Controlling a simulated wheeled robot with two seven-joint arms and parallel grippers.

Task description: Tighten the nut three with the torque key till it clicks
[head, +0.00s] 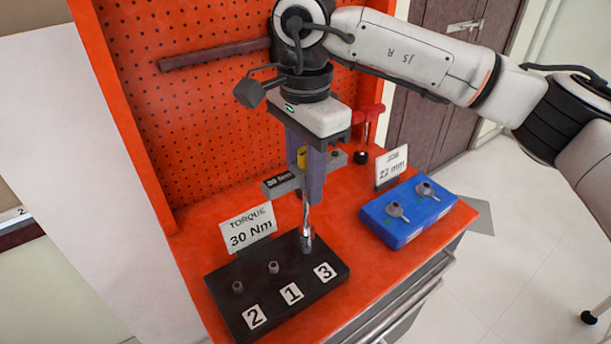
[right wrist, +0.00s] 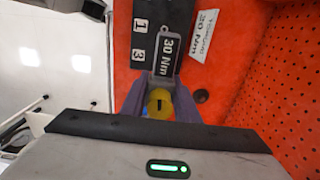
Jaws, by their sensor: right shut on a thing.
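My right gripper (head: 315,190) is shut on the torque key, pointing down above the black block (head: 222,292). The torque key (head: 307,212) hangs upright, its socket end at the stud place beside label 3 (head: 325,271). Nut three is hidden under the socket; I cannot tell how fully the socket sits on it. The key's 30 Nm plate sticks out left of the fingers. In the right wrist view, the key's yellow top (right wrist: 160,103) shows between the fingers. Nut one (head: 274,267) and nut two (head: 238,287) stand uncovered. My left gripper is out of view.
A TORQUE 30 Nm sign (head: 249,231) stands behind the block. A red-handled tool (head: 368,115) stands at the back near the pegboard (head: 200,110).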

